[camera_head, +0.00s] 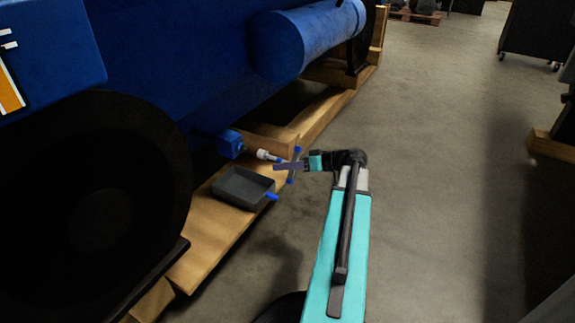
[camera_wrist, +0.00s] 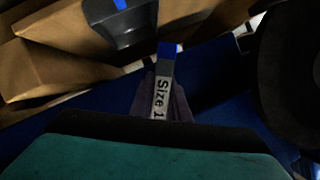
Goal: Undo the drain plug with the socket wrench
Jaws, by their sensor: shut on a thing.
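My gripper (camera_head: 289,166) is shut on the socket wrench, beside the engine's lower side. The wrench has a blue-ended crossbar handle (camera_head: 297,151) and a pale socket end (camera_head: 263,155) that points left toward a blue block (camera_head: 230,144) low on the engine. I cannot make out the drain plug itself, nor whether the socket is seated on it. In the wrist view the fingers (camera_wrist: 164,98) hold the handle (camera_wrist: 161,95), which has a blue tip and a white label reading "Size 1", the rest hidden.
A dark drain tray (camera_head: 240,190) with a blue handle sits on the wooden beam below the wrench; it also shows in the wrist view (camera_wrist: 122,27). The blue engine (camera_head: 170,60) and a large black round part (camera_head: 95,215) fill the left.

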